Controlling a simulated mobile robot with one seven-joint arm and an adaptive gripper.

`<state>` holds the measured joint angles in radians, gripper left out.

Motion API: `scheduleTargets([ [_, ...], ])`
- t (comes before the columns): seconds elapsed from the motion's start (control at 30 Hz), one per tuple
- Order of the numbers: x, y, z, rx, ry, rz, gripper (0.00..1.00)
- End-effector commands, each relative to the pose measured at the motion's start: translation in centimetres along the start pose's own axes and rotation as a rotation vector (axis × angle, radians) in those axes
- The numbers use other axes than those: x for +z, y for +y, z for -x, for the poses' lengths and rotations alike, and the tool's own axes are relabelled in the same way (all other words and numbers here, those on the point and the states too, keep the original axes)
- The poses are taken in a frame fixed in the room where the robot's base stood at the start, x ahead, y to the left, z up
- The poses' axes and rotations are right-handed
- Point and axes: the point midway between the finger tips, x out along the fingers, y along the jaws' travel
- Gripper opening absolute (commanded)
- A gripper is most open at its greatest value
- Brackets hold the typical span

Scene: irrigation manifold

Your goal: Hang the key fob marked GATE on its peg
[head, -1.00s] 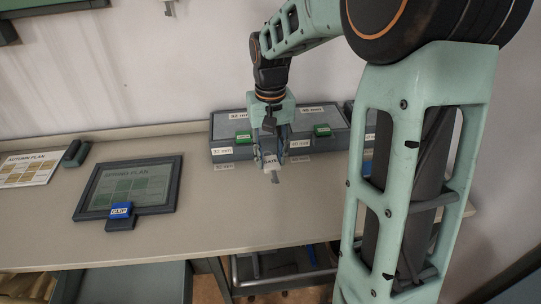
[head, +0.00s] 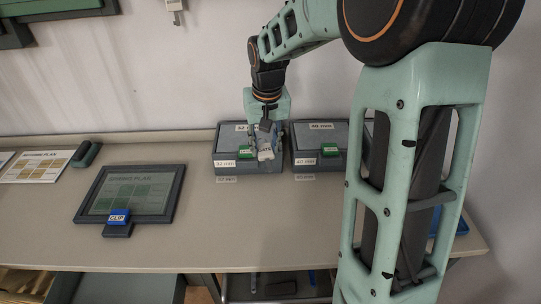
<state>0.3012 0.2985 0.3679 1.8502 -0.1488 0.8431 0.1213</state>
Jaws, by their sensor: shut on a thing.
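My gripper (head: 265,146) points down over the bench and is shut on the white key fob marked GATE (head: 265,155), though only part of the lettering shows. The fob is held in front of the left grey box (head: 228,143), near its green tag. A small pale fitting (head: 176,5) is on the wall at the top edge of the head view; I cannot tell whether it is the fob's peg.
Two lidded grey boxes marked in mm, the right one (head: 308,136) included, stand against the wall. A framed spring plan (head: 170,178) with a blue CLIP (head: 118,216) lies at left, beside another plan sheet (head: 38,167). The bench (head: 220,225) is clear in front.

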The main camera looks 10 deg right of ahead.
Motion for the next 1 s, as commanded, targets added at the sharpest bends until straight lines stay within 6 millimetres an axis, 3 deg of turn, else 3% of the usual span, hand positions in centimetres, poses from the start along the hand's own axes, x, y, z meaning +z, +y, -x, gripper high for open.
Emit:
scheduleTargets([
  [0.2,-5.4,-0.2,3.1,-0.002,0.242,0.012,0.11],
  [0.4,-9.2,-0.4,5.9,-0.008,0.468,0.025,0.11],
  [0.77,-13.2,-0.4,10.6,-0.021,0.76,0.033,0.11],
  [1.0,-15.4,-0.2,14.7,-0.027,0.955,0.035,0.11],
])
